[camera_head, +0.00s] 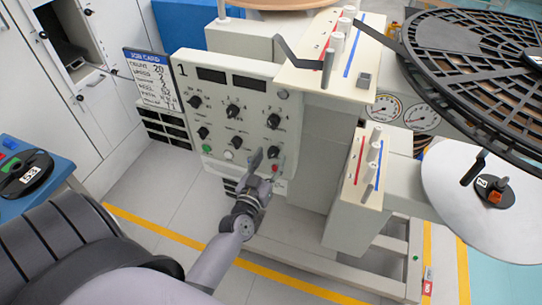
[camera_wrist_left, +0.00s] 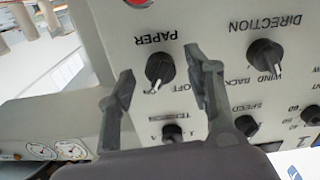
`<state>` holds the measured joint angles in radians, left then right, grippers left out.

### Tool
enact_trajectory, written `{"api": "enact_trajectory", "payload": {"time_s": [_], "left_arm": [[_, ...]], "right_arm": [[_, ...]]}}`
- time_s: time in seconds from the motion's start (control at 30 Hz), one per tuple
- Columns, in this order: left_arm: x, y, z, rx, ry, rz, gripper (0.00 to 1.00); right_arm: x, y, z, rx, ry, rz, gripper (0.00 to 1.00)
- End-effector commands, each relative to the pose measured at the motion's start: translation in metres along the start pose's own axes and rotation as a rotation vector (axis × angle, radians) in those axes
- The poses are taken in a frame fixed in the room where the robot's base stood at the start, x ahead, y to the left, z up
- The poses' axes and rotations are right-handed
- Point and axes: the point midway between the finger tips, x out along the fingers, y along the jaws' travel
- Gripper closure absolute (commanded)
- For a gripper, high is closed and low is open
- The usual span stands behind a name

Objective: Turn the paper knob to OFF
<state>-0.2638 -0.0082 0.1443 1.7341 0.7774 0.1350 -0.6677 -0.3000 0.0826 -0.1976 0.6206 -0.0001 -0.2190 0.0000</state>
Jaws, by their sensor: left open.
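The paper knob (camera_wrist_left: 158,68) is a round black knob with a white pointer mark, under the upside-down word PAPER in the left wrist view. Its mark points down in that picture, to the left of the OFF label (camera_wrist_left: 181,87). In the head view the knob (camera_head: 270,144) is at the lower right of the pale control panel (camera_head: 183,75). My left gripper (camera_head: 264,160) is open in front of the panel, just below the knob. In the left wrist view its fingers (camera_wrist_left: 160,63) appear on either side of the knob; contact cannot be told. My right gripper is not in view.
The direction knob (camera_wrist_left: 265,55), tension knob (camera_wrist_left: 172,133) and speed knob (camera_wrist_left: 247,125) are close by. A red button (camera_head: 278,168) sits below the paper knob. A job card (camera_head: 147,72) hangs left of the panel. A large black reel (camera_head: 480,62) is at right.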

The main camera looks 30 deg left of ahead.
Motion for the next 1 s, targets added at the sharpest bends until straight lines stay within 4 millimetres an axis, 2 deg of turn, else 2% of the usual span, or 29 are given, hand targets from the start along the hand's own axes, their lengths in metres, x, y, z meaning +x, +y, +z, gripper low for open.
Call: {"api": "enact_trajectory", "payload": {"time_s": [0.13,0.47,1.0], "left_arm": [[0.0118,-0.0004,0.0000,0.001,-0.001,0.000,0.52],[0.0142,-0.0003,0.0002,0.001,-0.001,0.000,0.53],[0.0139,-0.0002,0.0002,0.000,-0.001,0.000,0.89]], "right_arm": [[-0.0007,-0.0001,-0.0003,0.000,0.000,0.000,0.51],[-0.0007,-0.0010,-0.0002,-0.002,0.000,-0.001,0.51],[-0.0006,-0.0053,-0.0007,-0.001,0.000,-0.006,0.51]]}}
